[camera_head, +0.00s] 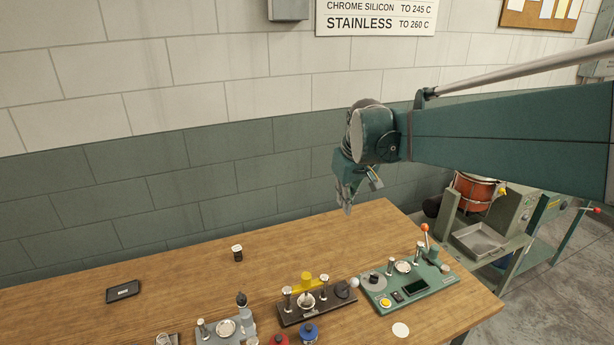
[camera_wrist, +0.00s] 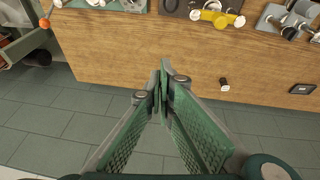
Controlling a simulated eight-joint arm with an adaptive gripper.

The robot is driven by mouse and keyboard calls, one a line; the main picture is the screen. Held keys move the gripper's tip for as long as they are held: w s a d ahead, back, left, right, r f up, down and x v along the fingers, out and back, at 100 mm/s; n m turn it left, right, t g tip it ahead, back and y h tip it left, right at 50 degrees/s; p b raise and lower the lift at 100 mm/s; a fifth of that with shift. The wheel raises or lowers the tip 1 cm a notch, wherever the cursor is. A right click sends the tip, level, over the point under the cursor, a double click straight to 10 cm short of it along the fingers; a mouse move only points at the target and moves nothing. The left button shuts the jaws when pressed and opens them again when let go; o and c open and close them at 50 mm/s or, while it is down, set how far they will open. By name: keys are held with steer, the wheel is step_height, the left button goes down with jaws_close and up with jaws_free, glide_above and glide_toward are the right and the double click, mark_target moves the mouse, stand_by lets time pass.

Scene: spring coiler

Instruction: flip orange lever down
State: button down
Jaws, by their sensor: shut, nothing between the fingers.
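The orange lever (camera_head: 425,229) stands upright with a ball knob at the back right of a green instrument panel (camera_head: 400,292) on the wooden table. In the wrist view its orange knob (camera_wrist: 44,23) shows at the upper left, and only an edge of the panel (camera_wrist: 110,5) is in the picture. My gripper (camera_head: 347,208) hangs above the back edge of the table, to the left of the lever and higher, apart from it. In the wrist view my gripper's fingertips (camera_wrist: 164,72) meet, with nothing between them.
A dark fixture with a yellow part (camera_head: 307,278) stands left of the panel. A white disc (camera_head: 400,330) lies in front. The table's back middle is clear.

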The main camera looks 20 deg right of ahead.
steer(key=w+d+f+g+p, duration=0.1)
steer(key=w+d+f, duration=0.1)
steer(key=w+d, duration=0.35)
steer(key=w+d+f+p, duration=0.1)
steer(key=w+d, duration=0.1)
steer(key=d, duration=0.6)
steer(key=w+d+f+g+p, duration=0.1)
steer(key=w+d+f, duration=0.1)
steer(key=w+d, duration=0.35)
steer(key=d+f, duration=0.3)
steer(key=d, duration=0.4)
steer(key=d+f+g+y+p, duration=0.1)
steer(key=d+f, duration=0.3)
steer(key=d, duration=0.3)
steer(key=d+f+n+p, duration=0.1)
steer(key=d+f, duration=0.3)
steer(key=d, duration=0.3)
steer(key=shift+w+g+y, duration=0.15)
steer(key=shift+g+y, duration=0.15)
steer(key=shift+g, duration=0.1)
steer(key=shift+d+f, duration=0.1)
steer(key=s+f+p, duration=0.1)
steer(key=s+f, duration=0.2)
steer(key=f, duration=0.5)
steer(key=shift+s+f, duration=0.2)
steer(key=shift+s, duration=0.15)
